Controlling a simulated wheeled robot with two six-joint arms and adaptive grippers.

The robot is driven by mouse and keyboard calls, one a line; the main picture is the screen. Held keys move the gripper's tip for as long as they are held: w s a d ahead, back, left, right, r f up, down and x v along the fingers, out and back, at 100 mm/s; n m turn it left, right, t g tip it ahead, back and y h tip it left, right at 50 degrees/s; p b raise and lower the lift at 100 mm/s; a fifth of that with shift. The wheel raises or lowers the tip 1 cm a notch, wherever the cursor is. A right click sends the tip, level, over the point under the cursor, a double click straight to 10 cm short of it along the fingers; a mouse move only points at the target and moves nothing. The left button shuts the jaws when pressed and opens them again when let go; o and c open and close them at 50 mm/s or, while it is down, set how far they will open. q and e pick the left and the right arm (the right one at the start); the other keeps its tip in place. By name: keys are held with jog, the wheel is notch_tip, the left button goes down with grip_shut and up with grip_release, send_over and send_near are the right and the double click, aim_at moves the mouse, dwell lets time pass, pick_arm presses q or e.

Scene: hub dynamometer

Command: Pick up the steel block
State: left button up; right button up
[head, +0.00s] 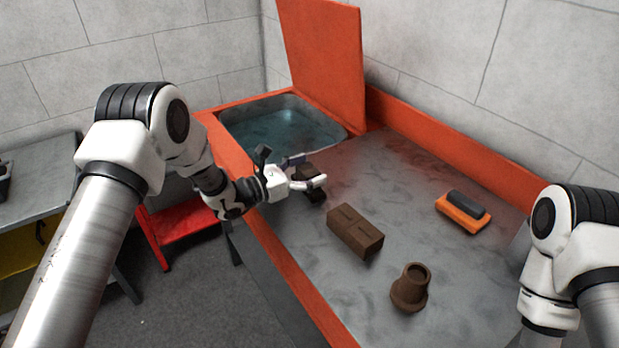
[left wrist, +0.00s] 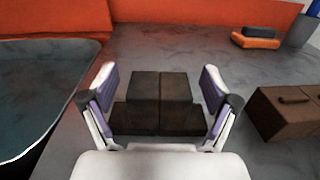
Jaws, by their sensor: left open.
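A dark brown stepped block (left wrist: 160,100) with a groove down its middle sits on the grey bench top, between the fingers of my left gripper (left wrist: 158,80) in the left wrist view. In the head view this block (head: 313,193) is partly hidden by my left gripper (head: 308,172). The gripper is open, with a gap visible on each side of the block. A brown rectangular block (head: 354,232) lies nearer and to the right; it also shows in the left wrist view (left wrist: 287,115). No label tells which is the steel block. My right gripper is out of view.
A brown flanged cylinder (head: 410,288) stands near the front. An orange block with a dark top (head: 463,212) lies at the right. A basin of liquid (head: 280,128) with a raised orange lid (head: 325,60) is behind. An orange rim (head: 430,135) edges the bench.

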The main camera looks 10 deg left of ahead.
aim_at(308, 171)
pick_arm(q)
jog(key=shift+a, duration=0.15)
jog(key=shift+s, duration=0.15)
jog(key=shift+c, duration=1.4)
grip_shut()
jog(key=shift+r, duration=0.1)
jog(key=shift+r+b, duration=0.3)
jog(key=shift+r, duration=0.55)
jog(key=shift+s+r+b, duration=0.25)
jog(key=shift+r+b, duration=0.05)
jog(key=shift+r, duration=0.55)
jog(key=s+d+r+b, duration=0.1)
jog(key=s+d+b, duration=0.1)
jog(key=s, duration=1.3)
jog(key=shift+r, duration=0.25)
